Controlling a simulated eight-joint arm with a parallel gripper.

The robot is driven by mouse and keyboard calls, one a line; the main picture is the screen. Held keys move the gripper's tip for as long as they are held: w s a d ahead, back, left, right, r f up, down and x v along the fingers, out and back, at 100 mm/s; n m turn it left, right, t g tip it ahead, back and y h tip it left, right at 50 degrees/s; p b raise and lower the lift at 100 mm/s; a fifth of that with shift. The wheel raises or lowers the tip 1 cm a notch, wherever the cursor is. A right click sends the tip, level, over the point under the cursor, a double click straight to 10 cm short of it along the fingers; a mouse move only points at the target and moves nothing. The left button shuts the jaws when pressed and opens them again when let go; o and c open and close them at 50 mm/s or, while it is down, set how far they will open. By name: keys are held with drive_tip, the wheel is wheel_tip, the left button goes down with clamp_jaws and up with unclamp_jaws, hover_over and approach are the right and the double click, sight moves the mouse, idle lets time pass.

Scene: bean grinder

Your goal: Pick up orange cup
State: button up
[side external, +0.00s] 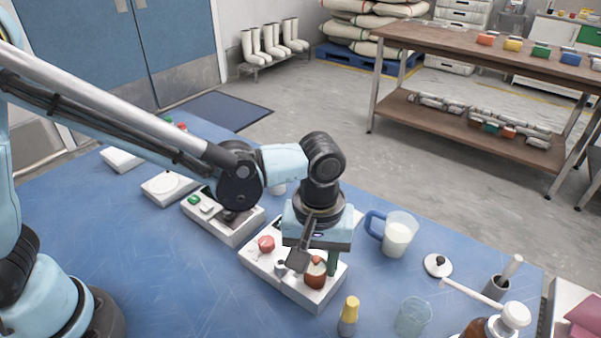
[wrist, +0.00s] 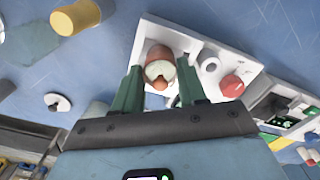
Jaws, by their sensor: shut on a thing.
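The orange cup (side external: 316,272) stands at the right end of a white box-like grinder unit (side external: 262,272). In the wrist view the orange cup (wrist: 158,52) shows a pale inside and a small orange-brown shape at its near side. My gripper (side external: 316,262) points down over it. In the wrist view my gripper (wrist: 158,70) has its two green fingers on either side of the cup, shut on it. The cup still appears to be down at the unit; whether it touches the surface is hidden.
A red knob (side external: 266,244) sits on the same unit, left of the cup. A jug (side external: 396,235) with a blue handle stands behind right. A yellow-capped bottle (side external: 348,314) and a clear cup (side external: 413,315) stand in front.

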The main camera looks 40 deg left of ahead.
drive_tip(key=shift+c, duration=1.3)
drive_tip(key=shift+r, duration=0.15)
